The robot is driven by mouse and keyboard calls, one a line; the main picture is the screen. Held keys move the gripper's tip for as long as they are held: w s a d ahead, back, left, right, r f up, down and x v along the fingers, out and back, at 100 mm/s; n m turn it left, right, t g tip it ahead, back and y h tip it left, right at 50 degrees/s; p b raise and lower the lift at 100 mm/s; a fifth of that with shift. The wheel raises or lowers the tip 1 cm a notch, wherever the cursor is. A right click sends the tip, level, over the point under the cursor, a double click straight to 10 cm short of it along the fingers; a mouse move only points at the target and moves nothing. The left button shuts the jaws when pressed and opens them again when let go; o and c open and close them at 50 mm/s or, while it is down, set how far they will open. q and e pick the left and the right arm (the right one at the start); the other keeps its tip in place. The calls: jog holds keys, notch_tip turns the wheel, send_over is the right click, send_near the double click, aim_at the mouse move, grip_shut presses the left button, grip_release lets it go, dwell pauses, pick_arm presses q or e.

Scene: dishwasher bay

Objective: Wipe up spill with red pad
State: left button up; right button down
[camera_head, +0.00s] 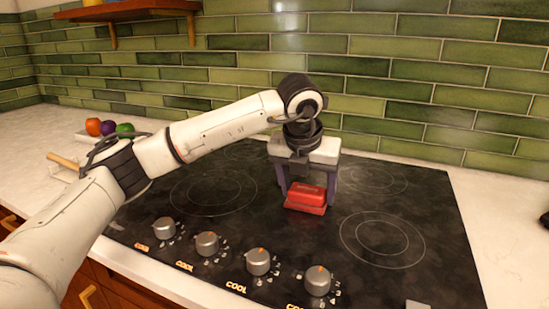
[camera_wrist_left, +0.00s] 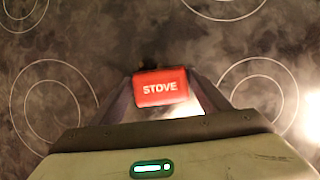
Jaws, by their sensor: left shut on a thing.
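The red pad (camera_head: 306,194) is between the fingers of my left gripper (camera_head: 308,188), low over the middle of the black cooktop (camera_head: 250,175). The cooktop has cloudy grey smears, and I cannot single out a clear spill. A small dark brownish patch (camera_wrist_left: 149,64) shows just beyond the pad in the left wrist view. My right gripper is not in view.
Several knobs (camera_head: 258,262) line the cooktop's front edge. Several colored round items (camera_head: 108,128) sit on the left counter, near a wooden handle (camera_head: 63,161). A green tiled wall (camera_head: 400,70) stands behind, with a wooden shelf (camera_head: 130,10) at upper left. The cooktop's right side is clear.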

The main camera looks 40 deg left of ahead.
pick_arm(q)
jog(key=shift+w+d, duration=0.1)
jog(key=shift+d, duration=0.4)
jog(key=shift+r+p, duration=0.3)
jog(key=shift+p, duration=0.1)
notch_tip(320, 180, up, 3)
jog(key=shift+r+p, duration=0.2)
jog(key=shift+p, duration=0.6)
jog(key=shift+r+p, duration=0.5)
jog(key=shift+r, duration=0.25)
jog(key=shift+r+p, duration=0.5)
jog(key=shift+r, duration=0.25)
jog(key=shift+r+p, duration=0.35)
jog(key=shift+r, duration=0.2)
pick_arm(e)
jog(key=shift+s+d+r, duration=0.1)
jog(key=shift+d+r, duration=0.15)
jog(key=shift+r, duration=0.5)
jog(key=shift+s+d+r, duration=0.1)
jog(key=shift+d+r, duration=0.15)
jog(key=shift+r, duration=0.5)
pick_arm(q)
jog(key=shift+a+f, duration=0.1)
jog(key=shift+f, duration=0.05)
